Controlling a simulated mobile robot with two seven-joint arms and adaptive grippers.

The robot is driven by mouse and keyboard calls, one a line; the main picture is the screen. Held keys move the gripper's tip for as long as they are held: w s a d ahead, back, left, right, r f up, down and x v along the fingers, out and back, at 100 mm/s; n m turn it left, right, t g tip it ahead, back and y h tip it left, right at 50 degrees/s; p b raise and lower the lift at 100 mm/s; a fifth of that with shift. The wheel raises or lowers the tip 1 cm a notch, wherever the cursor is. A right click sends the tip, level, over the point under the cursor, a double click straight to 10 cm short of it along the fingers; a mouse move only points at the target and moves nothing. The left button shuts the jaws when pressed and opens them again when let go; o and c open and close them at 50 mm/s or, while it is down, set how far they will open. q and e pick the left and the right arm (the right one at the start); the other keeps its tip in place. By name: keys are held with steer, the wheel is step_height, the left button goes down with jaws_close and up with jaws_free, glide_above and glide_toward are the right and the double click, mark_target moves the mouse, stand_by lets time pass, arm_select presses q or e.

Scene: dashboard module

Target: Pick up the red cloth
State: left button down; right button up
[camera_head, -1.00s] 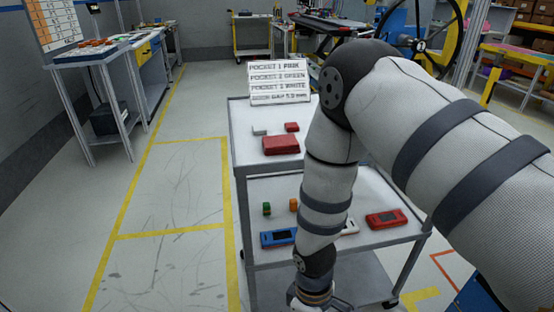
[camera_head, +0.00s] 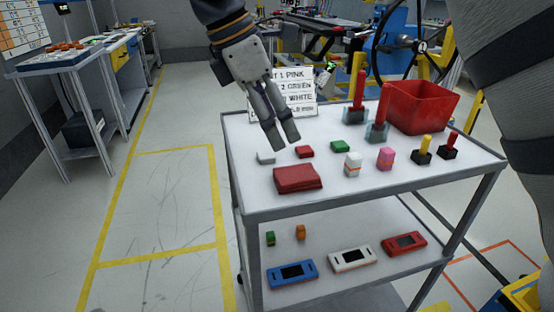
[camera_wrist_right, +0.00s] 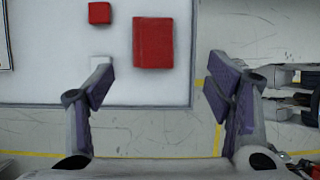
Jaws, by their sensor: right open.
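The red cloth (camera_head: 298,179) is a folded flat pad on the top shelf of the cart, near its front left edge. It also shows in the right wrist view (camera_wrist_right: 153,43), ahead of the fingertips. My right gripper (camera_head: 284,145) hangs from the top of the head view, above the cart's left part, behind the cloth in the picture. In the wrist view my right gripper (camera_wrist_right: 162,85) has its fingers wide apart with nothing between them. My left gripper is not in view.
A red bin (camera_head: 423,107) and upright red and yellow handles stand at right. A sign (camera_head: 298,97) stands behind.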

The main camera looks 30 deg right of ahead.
mark_target(297, 173)
steer(key=x, duration=1.2)
steer(key=shift+w, duration=0.4)
steer(key=shift+a, duration=0.1)
steer(key=c, duration=1.1)
